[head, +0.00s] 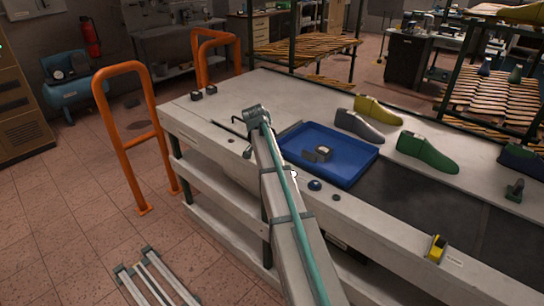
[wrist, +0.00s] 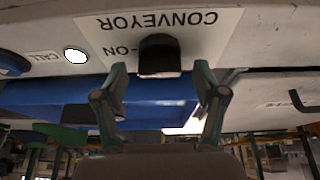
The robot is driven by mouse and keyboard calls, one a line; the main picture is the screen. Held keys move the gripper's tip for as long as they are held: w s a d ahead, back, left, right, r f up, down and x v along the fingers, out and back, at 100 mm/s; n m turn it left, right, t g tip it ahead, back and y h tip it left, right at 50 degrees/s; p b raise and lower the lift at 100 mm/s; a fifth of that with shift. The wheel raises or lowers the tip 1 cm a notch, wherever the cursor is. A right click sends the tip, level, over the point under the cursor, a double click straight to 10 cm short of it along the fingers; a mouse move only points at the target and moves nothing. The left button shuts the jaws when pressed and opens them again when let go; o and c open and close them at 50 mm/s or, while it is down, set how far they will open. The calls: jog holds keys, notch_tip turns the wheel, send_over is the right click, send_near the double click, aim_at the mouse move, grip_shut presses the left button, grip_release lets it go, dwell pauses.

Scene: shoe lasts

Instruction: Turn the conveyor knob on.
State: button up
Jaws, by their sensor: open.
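The conveyor knob (wrist: 160,55) is a dark block with a lighter lower face in the wrist view. It sits by a white label (wrist: 105,30) reading CONVEYOR, upside down, with part of "-ON" beside it. My gripper (wrist: 161,70) is open, its two fingertips to the left and right of the knob with gaps on both sides. I cannot tell whether the tips are at the knob's depth. In the head view my arm hides the knob and the gripper jaws.
A white lamp or button (wrist: 76,56) by a CALL label and a blue dome (head: 315,185) are near the knob. A blue tray (head: 345,172) holding a grey object is on the bench (head: 190,112). Shoe lasts (head: 427,152) stand behind. A yellow-black device (head: 436,248) is at front right.

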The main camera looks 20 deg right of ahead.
jog(key=v, duration=1.1)
jog(key=shift+a+r, duration=0.25)
jog(key=shift+r, duration=0.05)
